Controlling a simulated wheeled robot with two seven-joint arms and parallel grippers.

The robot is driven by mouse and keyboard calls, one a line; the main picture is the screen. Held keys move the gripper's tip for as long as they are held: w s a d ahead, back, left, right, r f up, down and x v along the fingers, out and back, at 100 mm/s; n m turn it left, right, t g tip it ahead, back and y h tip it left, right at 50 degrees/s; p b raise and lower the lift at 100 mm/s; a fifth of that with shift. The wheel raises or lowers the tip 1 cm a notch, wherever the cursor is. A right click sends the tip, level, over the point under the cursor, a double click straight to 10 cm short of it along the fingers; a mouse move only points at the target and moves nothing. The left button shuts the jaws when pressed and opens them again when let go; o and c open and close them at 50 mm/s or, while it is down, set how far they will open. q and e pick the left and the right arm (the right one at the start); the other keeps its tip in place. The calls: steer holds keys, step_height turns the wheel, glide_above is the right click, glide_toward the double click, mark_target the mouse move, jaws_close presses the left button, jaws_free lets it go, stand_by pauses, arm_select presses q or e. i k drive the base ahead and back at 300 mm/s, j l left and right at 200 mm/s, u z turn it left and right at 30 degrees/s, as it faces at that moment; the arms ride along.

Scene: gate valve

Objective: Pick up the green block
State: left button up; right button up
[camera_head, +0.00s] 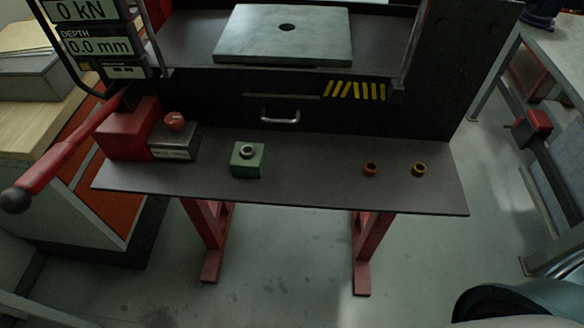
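The green block (247,160) sits on the dark grey shelf (310,185) of a press, left of the shelf's middle. A silver ring-shaped part with a dark centre (247,151) is on top of the block. Neither of my grippers shows in the head view, and nothing is touching the block.
A red unit with a long lever (70,155) and a grey box with a red knob (174,138) stand left of the block. Two small brown rings (370,169) (419,170) lie to its right. A drawer handle (281,117) is behind. The shelf between block and rings is clear.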

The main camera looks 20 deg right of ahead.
mark_target(253, 169)
steer(key=k+l, duration=0.15)
steer(key=l, duration=0.2)
steer(key=k+l, duration=0.15)
steer(key=l, duration=0.25)
steer(key=k+l, duration=0.1)
steer(key=l, duration=0.25)
